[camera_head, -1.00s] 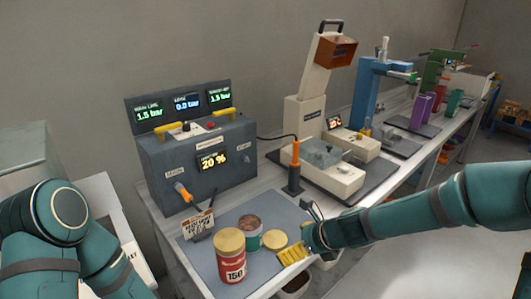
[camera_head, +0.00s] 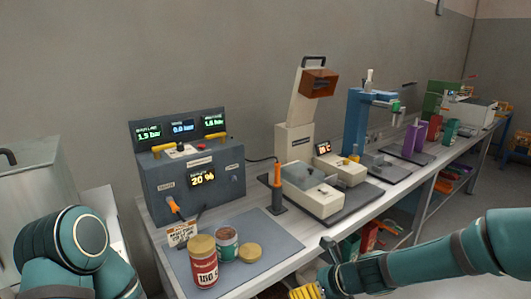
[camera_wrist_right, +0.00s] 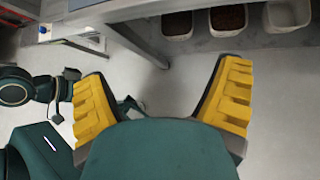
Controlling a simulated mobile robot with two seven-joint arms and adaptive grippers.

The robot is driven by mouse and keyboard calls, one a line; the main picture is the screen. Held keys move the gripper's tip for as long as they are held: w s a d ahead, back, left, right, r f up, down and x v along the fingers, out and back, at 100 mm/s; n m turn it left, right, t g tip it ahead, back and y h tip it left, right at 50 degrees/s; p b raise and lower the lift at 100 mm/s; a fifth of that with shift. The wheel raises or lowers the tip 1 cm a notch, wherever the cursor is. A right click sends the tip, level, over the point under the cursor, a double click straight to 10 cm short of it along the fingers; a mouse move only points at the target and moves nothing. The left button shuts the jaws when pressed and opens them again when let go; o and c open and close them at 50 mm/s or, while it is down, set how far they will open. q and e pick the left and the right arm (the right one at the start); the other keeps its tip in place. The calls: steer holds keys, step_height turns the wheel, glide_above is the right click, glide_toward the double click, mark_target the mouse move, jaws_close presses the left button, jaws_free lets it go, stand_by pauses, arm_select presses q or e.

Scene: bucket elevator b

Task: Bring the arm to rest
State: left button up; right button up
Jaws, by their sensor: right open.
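My right arm (camera_head: 440,262) comes in from the right in the head view. Its gripper (camera_head: 306,291) is at the bottom edge, in front of the bench's front edge and partly cut off. In the right wrist view the right gripper (camera_wrist_right: 165,95) has its two yellow fingers spread wide, with only floor between them. It is open and empty. My left arm (camera_head: 75,250) shows at the bottom left of the head view. Its gripper is outside the frame.
The workbench (camera_head: 300,240) carries a red-labelled can (camera_head: 203,264), an open can (camera_head: 227,246), a round lid (camera_head: 250,253) and a dark control box (camera_head: 195,180). Bins (camera_wrist_right: 227,18) with dark contents stand below the bench. The floor in front is clear.

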steer(key=s+a+f+m+g, duration=0.1)
steer(key=s+a+f+m, duration=0.15)
steer(key=f+m, duration=0.65)
steer(key=s+a+f+m, duration=0.1)
steer(key=s+f+m, duration=0.25)
steer(key=m, duration=1.15)
steer(key=s+d+f+m+g+h, duration=0.2)
steer(key=s+f+m, duration=0.7)
steer(key=m, duration=1.2)
steer(key=shift+s+d+f+g+h, duration=0.25)
steer(key=shift+s+d+g+h, duration=0.1)
steer(key=shift+h, duration=0.35)
